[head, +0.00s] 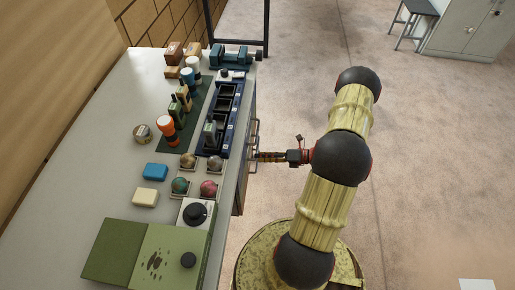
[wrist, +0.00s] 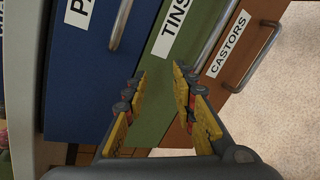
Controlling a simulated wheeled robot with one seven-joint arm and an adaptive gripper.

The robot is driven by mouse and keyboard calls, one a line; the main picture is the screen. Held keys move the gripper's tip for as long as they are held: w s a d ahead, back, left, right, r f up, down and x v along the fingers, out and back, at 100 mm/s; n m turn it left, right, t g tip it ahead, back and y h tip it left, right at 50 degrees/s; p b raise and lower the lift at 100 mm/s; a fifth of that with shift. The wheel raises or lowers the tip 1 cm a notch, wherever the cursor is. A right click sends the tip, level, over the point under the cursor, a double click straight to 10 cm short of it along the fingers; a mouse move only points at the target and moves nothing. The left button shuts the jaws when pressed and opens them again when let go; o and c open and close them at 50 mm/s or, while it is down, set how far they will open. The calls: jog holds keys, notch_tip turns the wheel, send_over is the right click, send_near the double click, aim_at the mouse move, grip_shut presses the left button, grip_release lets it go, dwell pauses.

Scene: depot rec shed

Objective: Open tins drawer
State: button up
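The tins drawer (wrist: 152,62) is green with a white TINS label (wrist: 172,24), and looks shut in the wrist view. Its silver bar handle (wrist: 217,33) runs along its right side. My gripper (wrist: 160,70) is open, with its two yellow fingers apart over the green front and nothing between them. The handle lies up and to the right of the right fingertip. In the head view my gripper (head: 258,156) is at the drawer side of the bench, close to the handles (head: 254,131); contact cannot be told.
A blue drawer (wrist: 85,70) with its own handle (wrist: 121,25) lies left of the green one. A brown castors drawer (wrist: 245,42) lies right, with its handle (wrist: 262,55). The bench top (head: 110,170) holds several small items. The floor (head: 430,150) to the right is mostly open.

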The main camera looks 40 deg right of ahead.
jog(key=d+f+m+t+h, duration=0.35)
jog(key=d+f+m, duration=0.2)
jog(key=m, duration=0.25)
jog(key=x, duration=0.2)
jog(key=b+x, duration=0.1)
jog(key=x, duration=0.2)
jog(key=d+b+x, duration=0.1)
jog(key=x, duration=0.1)
jog(key=shift+w+a+r, duration=0.15)
jog(key=shift+w+r, duration=0.15)
jog(key=shift+w, duration=0.3)
jog(key=shift+c, duration=1.4)
jog(key=c, duration=0.4)
jog(key=shift+g, duration=0.25)
grip_shut()
